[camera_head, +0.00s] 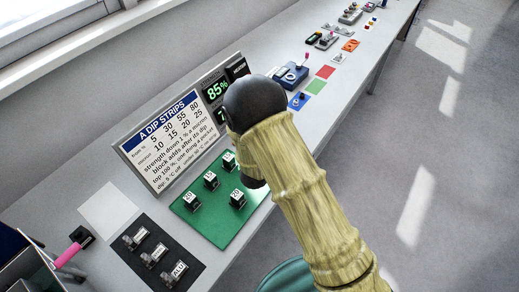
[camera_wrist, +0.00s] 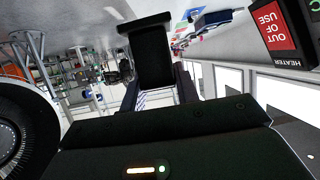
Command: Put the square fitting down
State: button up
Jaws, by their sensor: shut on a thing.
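My gripper (camera_wrist: 155,85) shows in the wrist view as a dark body with a lit strip at the bottom. It is shut on a dark, square-edged piece (camera_wrist: 153,55), which I take as the square fitting; its outline merges with the black fingers. In the head view my arm's dark rounded joint and tan, banded link cover the middle of the bench, and neither the gripper nor the held piece can be made out there.
A green mat (camera_head: 205,226) holds several numbered blocks. A black mat (camera_head: 140,240) holds metal pieces, beside a bare white square (camera_head: 108,209). A dip-strip sign (camera_head: 170,143) stands behind.

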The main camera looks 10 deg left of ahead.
jog(key=d+f+n+y, duration=0.2)
jog(key=d+f, duration=0.1)
jog(key=d, duration=0.7)
jog(key=d+f+n+t+y, duration=0.1)
jog(key=d+f+y, duration=0.1)
jog(key=d, duration=0.8)
jog(key=shift+s+d+f+n, duration=0.3)
jog(key=shift+s+f+n, duration=0.1)
jog(key=shift+f, duration=0.25)
jog(key=shift+w+d, duration=0.1)
